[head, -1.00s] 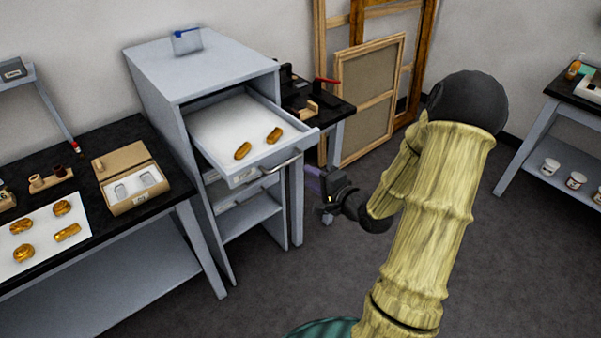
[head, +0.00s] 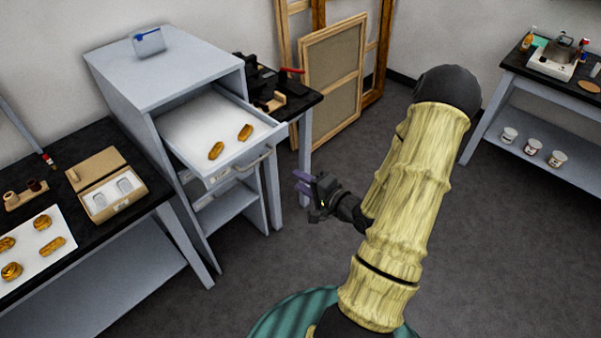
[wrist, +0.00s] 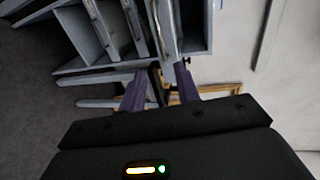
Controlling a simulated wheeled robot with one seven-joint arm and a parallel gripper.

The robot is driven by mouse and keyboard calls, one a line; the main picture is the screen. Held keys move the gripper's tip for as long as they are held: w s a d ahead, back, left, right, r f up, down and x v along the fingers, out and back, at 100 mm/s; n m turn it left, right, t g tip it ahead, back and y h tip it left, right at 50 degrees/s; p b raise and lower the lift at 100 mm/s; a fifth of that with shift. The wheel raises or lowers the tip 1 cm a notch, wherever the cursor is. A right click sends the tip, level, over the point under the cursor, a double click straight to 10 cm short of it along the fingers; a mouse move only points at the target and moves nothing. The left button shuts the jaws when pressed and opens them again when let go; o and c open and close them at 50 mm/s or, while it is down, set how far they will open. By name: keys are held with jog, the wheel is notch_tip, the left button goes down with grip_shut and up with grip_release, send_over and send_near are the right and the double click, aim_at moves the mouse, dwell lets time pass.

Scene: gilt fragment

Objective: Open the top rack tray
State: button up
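The top rack tray (head: 225,172) is pulled well out of the grey rack cabinet (head: 160,80) in the head view. Two gold ornate pieces (head: 216,150) (head: 245,132) lie on its white lining. Its bar handle (head: 252,160) is on the front face. My gripper (head: 303,182) is to the right of and apart from the handle, with nothing in it. In the wrist view its two purple fingers (wrist: 161,88) are spread, with the cabinet and its handles beyond them.
Lower trays and an open shelf (head: 222,208) are below. A black-topped table (head: 95,225) with a box (head: 112,190) and gold pieces stands at left. Wooden frames (head: 332,75) lean on the wall. The floor in front of the cabinet is clear.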

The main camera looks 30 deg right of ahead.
jog(key=shift+s+r+p, duration=0.1)
jog(key=shift+s+p, duration=0.25)
jog(key=shift+p, duration=0.2)
jog(key=s+a+r+n+g+h, duration=0.4)
jog(key=s+a+r+n+g, duration=0.4)
jog(key=a+n+g, duration=0.4)
jog(key=shift+s+a+r+n+h, duration=0.45)
jog(key=shift+s+n, duration=0.35)
jog(key=shift+n, duration=0.4)
